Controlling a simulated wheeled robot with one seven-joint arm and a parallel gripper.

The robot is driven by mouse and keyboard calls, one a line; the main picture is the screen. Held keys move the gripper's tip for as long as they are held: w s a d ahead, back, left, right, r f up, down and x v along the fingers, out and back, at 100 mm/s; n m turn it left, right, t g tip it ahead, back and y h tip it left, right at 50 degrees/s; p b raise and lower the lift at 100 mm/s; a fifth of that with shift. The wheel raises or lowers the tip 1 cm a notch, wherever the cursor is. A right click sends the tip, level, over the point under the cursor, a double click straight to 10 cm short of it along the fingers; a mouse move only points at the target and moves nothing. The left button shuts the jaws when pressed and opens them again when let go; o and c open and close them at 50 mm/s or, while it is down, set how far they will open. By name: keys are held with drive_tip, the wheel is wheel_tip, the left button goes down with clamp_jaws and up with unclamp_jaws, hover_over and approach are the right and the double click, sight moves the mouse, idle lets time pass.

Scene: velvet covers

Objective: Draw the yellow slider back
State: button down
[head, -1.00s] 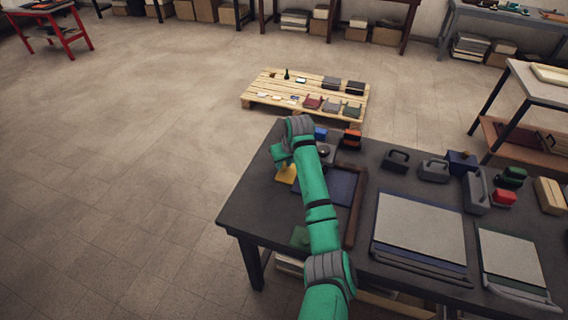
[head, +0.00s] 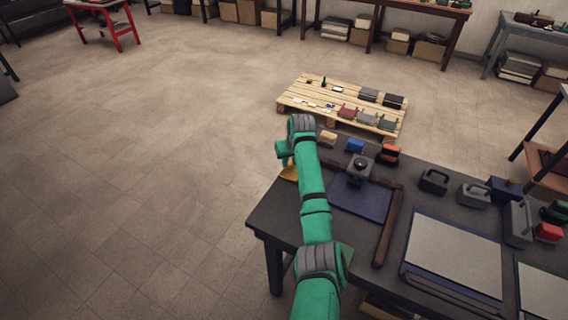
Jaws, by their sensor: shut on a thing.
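The yellow slider (head: 290,173) shows as a small yellow patch at the left edge of the dark worktable, partly hidden by my arm. My gripper (head: 286,158) is right above it at the end of the green arm. The fingers are mostly hidden, but the gripper is shut on the yellow slider. A flat blue board (head: 362,199) lies on the table to the right of the slider, with my forearm crossing between them.
A grey block with a dark knob (head: 359,167) stands at the board's back. A brown bar (head: 388,225) lies along its right. Blue (head: 355,146), tan (head: 328,138) and orange-black (head: 387,154) blocks stand behind. Open floor (head: 150,220) lies left of the table.

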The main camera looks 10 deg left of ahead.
sight(292, 176)
drive_tip(key=shift+w+a+r, duration=0.1)
drive_tip(key=shift+a+r, duration=0.05)
drive_tip(key=shift+a, duration=0.1)
drive_tip(key=c, duration=1.5)
unclamp_jaws()
drive_tip(key=shift+a, duration=0.1)
drive_tip(key=shift+d, duration=0.2)
drive_tip(key=shift+s+v, duration=0.2)
drive_tip(key=shift+v, duration=5.15)
